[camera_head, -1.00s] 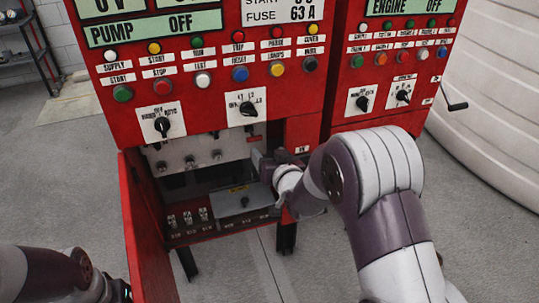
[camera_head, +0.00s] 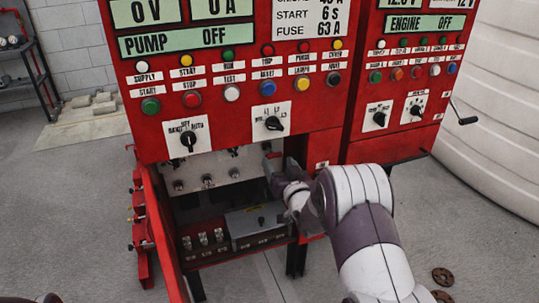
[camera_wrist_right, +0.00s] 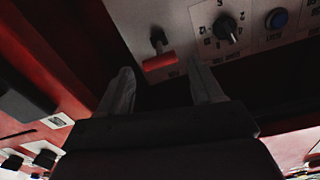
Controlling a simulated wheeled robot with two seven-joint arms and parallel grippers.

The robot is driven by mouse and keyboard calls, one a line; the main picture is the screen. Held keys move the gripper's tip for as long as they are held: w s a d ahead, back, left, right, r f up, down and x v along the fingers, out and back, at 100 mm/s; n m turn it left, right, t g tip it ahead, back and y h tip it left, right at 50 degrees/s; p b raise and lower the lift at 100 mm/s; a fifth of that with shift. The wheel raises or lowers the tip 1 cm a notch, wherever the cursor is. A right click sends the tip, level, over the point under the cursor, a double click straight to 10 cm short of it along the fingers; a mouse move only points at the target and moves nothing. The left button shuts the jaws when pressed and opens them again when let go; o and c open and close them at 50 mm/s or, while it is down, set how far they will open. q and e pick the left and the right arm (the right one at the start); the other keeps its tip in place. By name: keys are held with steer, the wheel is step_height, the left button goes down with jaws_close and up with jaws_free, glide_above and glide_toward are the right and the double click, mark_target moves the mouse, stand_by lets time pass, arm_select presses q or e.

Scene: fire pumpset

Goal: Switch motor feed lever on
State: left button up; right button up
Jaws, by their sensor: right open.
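The motor feed lever (camera_wrist_right: 160,61) shows in the right wrist view as a red grip on a short black stem, mounted on a pale panel. My right gripper (camera_wrist_right: 165,86) is open there, with one fingertip on each side and the red grip just ahead of the gap. I cannot tell whether a finger touches it. In the head view the right gripper (camera_head: 277,172) is inside the open lower bay of the red pump cabinet (camera_head: 235,133), at the bay's right side. The gripper and wrist hide much of the lever there. My left gripper is out of view.
The pale panel (camera_head: 207,173) also carries several knobs. Below it are a grey box (camera_head: 255,220) and a row of small switches (camera_head: 203,240). The open red door (camera_head: 160,235) bounds the bay on the left. A red engine cabinet (camera_head: 400,100) stands at right.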

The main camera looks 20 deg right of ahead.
mark_target(273, 153)
steer(key=w, duration=0.5)
steer(key=shift+w+d, duration=0.25)
steer(key=shift+w+a, duration=0.1)
steer(key=shift+w, duration=0.2)
